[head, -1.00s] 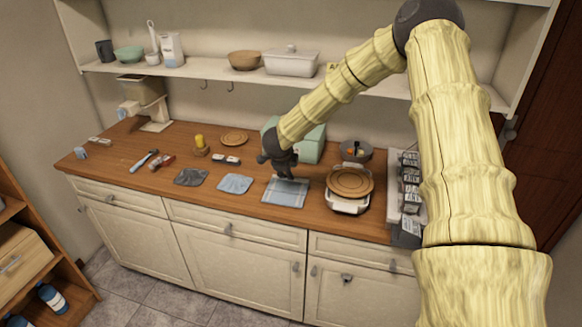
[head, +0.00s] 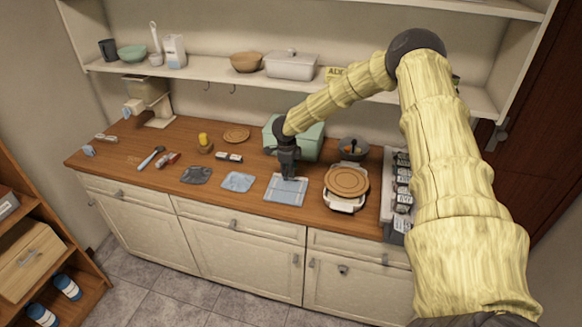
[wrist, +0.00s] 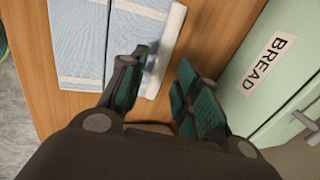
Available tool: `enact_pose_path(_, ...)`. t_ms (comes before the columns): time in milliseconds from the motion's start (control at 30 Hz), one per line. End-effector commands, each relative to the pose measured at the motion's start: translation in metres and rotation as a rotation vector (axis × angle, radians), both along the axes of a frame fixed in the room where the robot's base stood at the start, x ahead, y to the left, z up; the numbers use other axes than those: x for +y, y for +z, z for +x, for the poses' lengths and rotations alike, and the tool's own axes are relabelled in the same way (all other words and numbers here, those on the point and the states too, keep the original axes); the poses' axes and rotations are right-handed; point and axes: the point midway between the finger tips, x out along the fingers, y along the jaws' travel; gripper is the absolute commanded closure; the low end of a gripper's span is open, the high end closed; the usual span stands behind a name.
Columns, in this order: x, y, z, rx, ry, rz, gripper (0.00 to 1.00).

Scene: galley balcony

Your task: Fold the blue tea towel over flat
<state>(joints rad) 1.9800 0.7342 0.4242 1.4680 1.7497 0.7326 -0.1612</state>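The blue tea towel (head: 285,192) lies on the wooden counter near its front edge, pale blue with white bands. In the wrist view the towel (wrist: 80,40) shows at upper left, with a line along its length and a white strip on its right side. My gripper (head: 289,178) points down at the towel's back edge. In the wrist view my gripper (wrist: 165,88) is open, its two dark fingers apart. The end of the white strip shows between the fingers, closer to the left one. I cannot tell whether either finger touches it.
A green bread box (head: 308,140) stands close behind my gripper. A scale with a round wooden board (head: 346,180) is to the right. A shelf (head: 220,72) runs above.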

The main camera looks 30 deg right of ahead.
Motion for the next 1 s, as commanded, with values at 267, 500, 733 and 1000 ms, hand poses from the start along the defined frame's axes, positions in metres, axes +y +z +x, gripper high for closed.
enact_pose_path(267, -0.009, -0.015, 0.007, 0.096, -0.006, 0.106, 0.68)
enact_pose_path(500, -0.014, -0.025, 0.012, 0.187, -0.003, 0.204, 0.68)
enact_pose_path(733, -0.017, -0.031, 0.016, 0.253, -0.002, 0.274, 0.68)
enact_pose_path(1000, -0.02, -0.039, 0.019, 0.325, -0.002, 0.349, 0.68)
